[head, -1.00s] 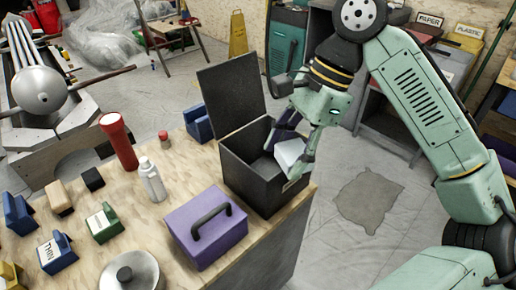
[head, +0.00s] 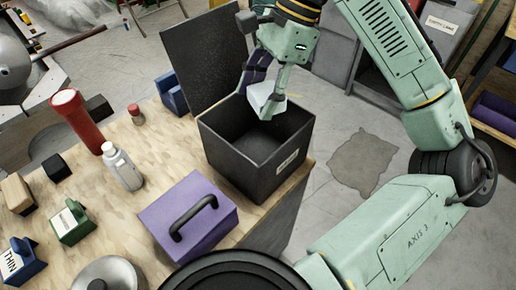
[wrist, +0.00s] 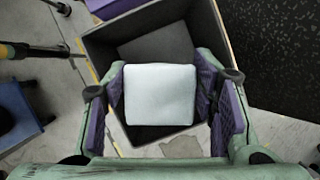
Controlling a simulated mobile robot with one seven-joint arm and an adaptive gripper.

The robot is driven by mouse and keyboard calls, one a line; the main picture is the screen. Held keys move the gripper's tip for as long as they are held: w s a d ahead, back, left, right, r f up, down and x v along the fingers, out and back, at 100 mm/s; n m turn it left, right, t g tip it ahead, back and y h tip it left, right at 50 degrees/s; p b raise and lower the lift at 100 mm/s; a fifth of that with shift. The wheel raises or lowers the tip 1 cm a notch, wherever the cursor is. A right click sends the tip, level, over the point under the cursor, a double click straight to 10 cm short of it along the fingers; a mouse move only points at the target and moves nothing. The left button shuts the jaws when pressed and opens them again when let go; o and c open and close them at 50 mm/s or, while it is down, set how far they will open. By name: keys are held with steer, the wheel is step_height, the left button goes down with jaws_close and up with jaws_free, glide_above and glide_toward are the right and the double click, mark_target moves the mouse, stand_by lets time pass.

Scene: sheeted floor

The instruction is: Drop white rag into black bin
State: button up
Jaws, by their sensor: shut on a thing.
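The white rag (head: 266,97) is a small pale folded block. My gripper (head: 264,94) is shut on it and holds it over the back part of the open black bin (head: 292,160). In the wrist view the white rag (wrist: 160,95) sits between the two purple-padded fingers, with the bin (wrist: 98,48) below it. The bin stands on the wooden bench with its lid (head: 205,55) raised at the back. The part of the bin floor that shows is dark and bare; the rag and the fingers hide some of the inside in the wrist view.
A purple box with a black handle (head: 190,220) stands in front of the bin. Floor right of the bench is open around a grey patch (head: 362,160).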

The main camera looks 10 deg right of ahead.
steer(key=shift+f+b, duration=1.55)
steer(key=shift+f, duration=0.25)
steer(key=o, duration=1.2)
steer(key=shift+r, duration=0.15)
steer(key=v, duration=1.1)
steer(key=shift+w+d+r, duration=0.1)
steer(key=shift+w+r, duration=0.05)
steer(key=shift+r, duration=0.25)
